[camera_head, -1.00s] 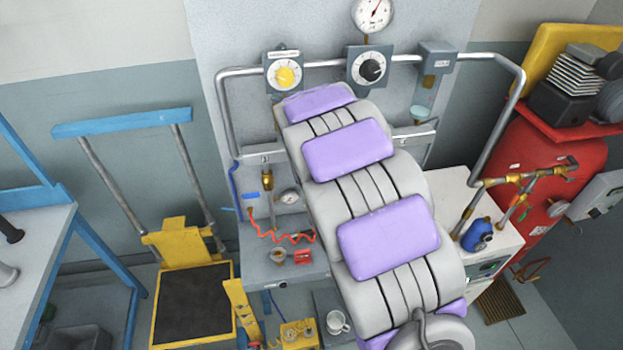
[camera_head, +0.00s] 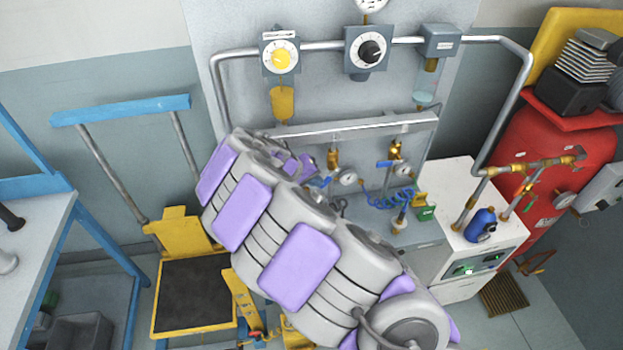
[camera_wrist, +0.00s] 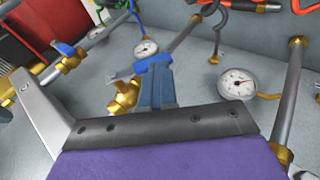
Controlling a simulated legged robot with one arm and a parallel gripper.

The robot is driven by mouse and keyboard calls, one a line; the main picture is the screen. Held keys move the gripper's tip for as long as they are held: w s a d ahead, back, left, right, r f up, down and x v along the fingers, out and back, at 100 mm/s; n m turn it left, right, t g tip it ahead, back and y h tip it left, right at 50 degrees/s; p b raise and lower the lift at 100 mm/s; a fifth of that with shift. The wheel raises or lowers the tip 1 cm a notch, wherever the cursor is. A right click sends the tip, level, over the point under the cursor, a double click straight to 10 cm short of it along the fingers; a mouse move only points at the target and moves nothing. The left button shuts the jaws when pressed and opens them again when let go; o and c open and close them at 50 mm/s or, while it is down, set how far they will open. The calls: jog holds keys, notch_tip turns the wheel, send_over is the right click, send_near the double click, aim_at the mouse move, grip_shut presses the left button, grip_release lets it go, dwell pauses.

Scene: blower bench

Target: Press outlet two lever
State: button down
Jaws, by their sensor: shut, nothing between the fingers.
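The middle outlet has a brass valve (camera_head: 333,157) with a blue lever (camera_head: 320,182), low on the back panel in the head view. In the wrist view, its brass body (camera_wrist: 125,97) is left of my fingers and the blue lever (camera_wrist: 152,63) is at their tips. My gripper (camera_wrist: 157,78) is shut and empty, pointing at this lever. The fingertips overlap the lever in the picture; I cannot tell whether they touch. In the head view my arm hides most of my gripper and the panel's left outlet.
Another brass valve (camera_head: 396,150) with a blue lever and blue coiled hose (camera_head: 390,198) stands to the right. Gauges (camera_wrist: 237,83) and pipes crowd the fingers. A white cabinet (camera_head: 455,210) and red tank (camera_head: 550,150) are at the right.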

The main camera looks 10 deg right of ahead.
aim_at(322, 188)
jog(key=f, duration=0.1)
jog(key=d+f+b, duration=0.1)
jog(key=f, duration=0.1)
jog(key=shift+f, duration=0.15)
dwell(0.4)
jog(key=shift+r+p, duration=0.35)
jog(key=shift+r, duration=0.5)
jog(key=shift+a, duration=0.1)
